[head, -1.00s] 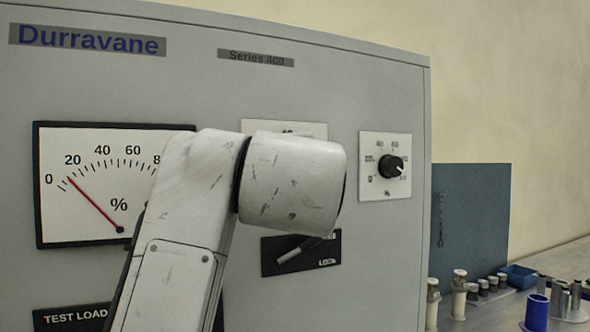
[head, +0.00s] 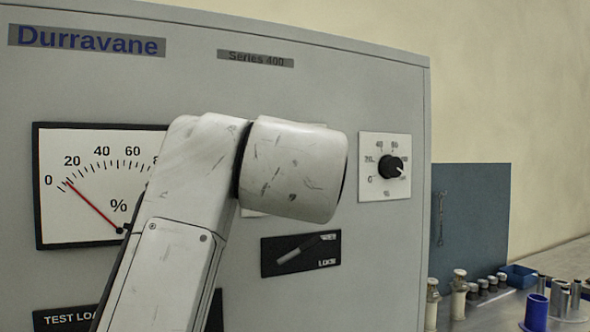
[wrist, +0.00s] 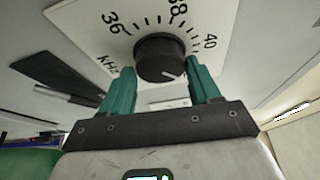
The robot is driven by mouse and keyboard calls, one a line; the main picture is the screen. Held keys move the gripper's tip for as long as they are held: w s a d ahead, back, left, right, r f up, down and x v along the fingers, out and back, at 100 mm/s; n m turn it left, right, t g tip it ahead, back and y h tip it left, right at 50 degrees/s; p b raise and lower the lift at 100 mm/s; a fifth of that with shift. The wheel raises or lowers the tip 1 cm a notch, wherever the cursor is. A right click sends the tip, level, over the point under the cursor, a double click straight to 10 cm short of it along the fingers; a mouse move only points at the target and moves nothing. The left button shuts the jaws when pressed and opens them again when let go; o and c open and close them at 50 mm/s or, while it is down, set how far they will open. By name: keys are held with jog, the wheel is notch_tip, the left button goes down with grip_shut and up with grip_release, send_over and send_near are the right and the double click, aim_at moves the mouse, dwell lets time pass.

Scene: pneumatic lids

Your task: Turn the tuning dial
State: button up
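The tuning dial is a round black knob (wrist: 162,52) with a pale pointer line at its lower right edge. It sits on a white plate (wrist: 82,18) marked 36, 38, 40 and kHz. My gripper (wrist: 160,66) has two teal fingers, one on each side of the knob's near face. The fingers are spread, with a small gap on the left; contact on the right cannot be told. In the head view my arm hides the knob and my gripper; only slivers of the dial plate (head: 252,213) show.
A percent dial (head: 391,167) is on the panel to the right. A lever switch (head: 300,254) with a LOCK label is below. The percent meter (head: 75,220) is at left, its red needle low. Blue and metal parts (head: 537,312) stand on the right bench.

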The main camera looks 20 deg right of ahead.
jog(key=shift+o, duration=1.4)
jog(key=b+v, duration=0.3)
jog(key=v, duration=0.7)
jog(key=shift+s+a, duration=0.15)
jog(key=shift+s, duration=0.25)
